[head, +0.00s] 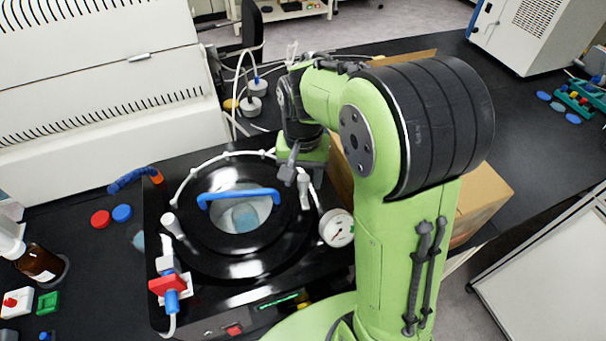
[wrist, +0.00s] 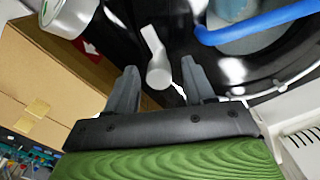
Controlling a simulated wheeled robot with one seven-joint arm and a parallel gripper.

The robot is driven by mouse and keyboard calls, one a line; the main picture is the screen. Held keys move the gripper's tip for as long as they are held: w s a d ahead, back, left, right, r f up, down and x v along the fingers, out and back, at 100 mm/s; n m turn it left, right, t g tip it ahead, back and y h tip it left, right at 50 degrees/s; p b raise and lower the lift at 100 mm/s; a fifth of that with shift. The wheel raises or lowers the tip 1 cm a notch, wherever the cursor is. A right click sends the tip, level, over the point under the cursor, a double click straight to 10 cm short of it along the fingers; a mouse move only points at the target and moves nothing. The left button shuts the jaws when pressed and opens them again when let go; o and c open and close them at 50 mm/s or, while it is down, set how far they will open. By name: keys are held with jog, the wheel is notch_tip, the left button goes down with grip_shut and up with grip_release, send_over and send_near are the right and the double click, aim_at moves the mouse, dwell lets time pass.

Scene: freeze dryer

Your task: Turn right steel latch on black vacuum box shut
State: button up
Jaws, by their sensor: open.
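The black vacuum box (head: 160,240) has a round lid with a blue handle (head: 238,196), which also shows in the wrist view (wrist: 255,27). The right steel latch (head: 304,190) is a light grey lever at the lid's right edge. In the wrist view the latch (wrist: 156,58) stands between my two dark fingers, with visible space on both sides. My gripper (wrist: 158,72) is open and appears not to touch it. In the head view my gripper (head: 294,172) is beside the latch, partly hidden by my wrist. The left latch (head: 172,226) is on the opposite edge.
A round pressure gauge (head: 337,228) sits close to the right latch. A cardboard box (head: 485,200) stands right of the vacuum box, partly behind my arm. A red and blue valve (head: 167,287) is at the front left. A white machine (head: 100,80) stands behind.

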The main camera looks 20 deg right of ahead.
jog(key=shift+c, duration=0.4)
jog(key=shift+r, duration=0.1)
grip_shut()
jog(key=shift+m, duration=0.3)
jog(key=m, duration=0.3)
jog(key=shift+m, duration=0.3)
jog(key=m, duration=1.3)
jog(key=shift+m+b, duration=0.3)
